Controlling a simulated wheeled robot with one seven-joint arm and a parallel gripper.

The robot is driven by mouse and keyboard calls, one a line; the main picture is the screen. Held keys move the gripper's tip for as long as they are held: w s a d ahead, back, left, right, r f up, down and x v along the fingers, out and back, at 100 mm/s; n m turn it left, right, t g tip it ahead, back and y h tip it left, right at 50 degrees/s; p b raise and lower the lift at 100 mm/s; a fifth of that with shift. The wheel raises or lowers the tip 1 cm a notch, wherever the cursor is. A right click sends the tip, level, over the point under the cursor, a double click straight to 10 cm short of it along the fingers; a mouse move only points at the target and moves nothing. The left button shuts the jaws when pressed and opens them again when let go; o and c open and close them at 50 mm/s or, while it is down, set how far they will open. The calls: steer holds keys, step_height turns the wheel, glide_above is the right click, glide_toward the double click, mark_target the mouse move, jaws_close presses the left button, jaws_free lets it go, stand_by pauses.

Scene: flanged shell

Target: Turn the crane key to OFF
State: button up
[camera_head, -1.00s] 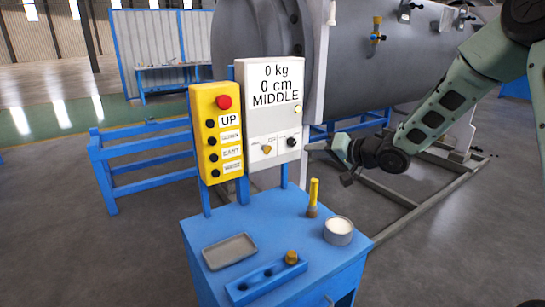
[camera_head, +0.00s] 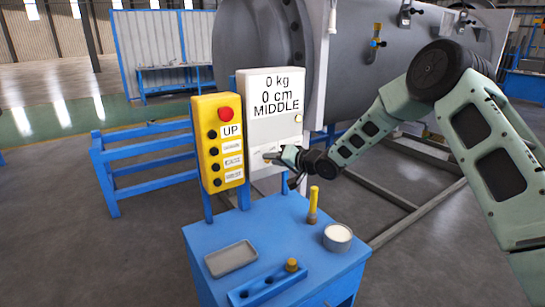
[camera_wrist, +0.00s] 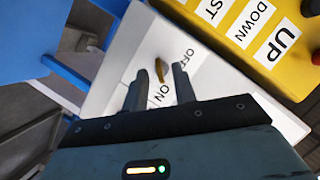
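The crane key is a small brass key (camera_wrist: 160,70) on the lower face of the white display panel (camera_head: 272,125). In the wrist view the OFF label lies to its right and the ON label below it. The key's long side runs roughly up and down in that picture, its lower end towards ON. My gripper (camera_wrist: 160,72) is open, one finger on each side of the key, with gaps visible at both sides. In the head view my gripper (camera_head: 276,157) is at the panel's lower part and hides the key.
A yellow button box (camera_head: 204,165) with a red button stands close to the panel's left. Below is a blue table (camera_head: 290,238) with a grey tray (camera_head: 231,258), a yellow-handled tool (camera_head: 313,205), a round tin (camera_head: 337,240) and a blue holder (camera_head: 262,290).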

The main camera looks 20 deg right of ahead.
steer(key=shift+w+a+f, duration=0.2)
steer(key=shift+w+a, duration=0.1)
steer(key=shift+w, duration=0.15)
jaws_close()
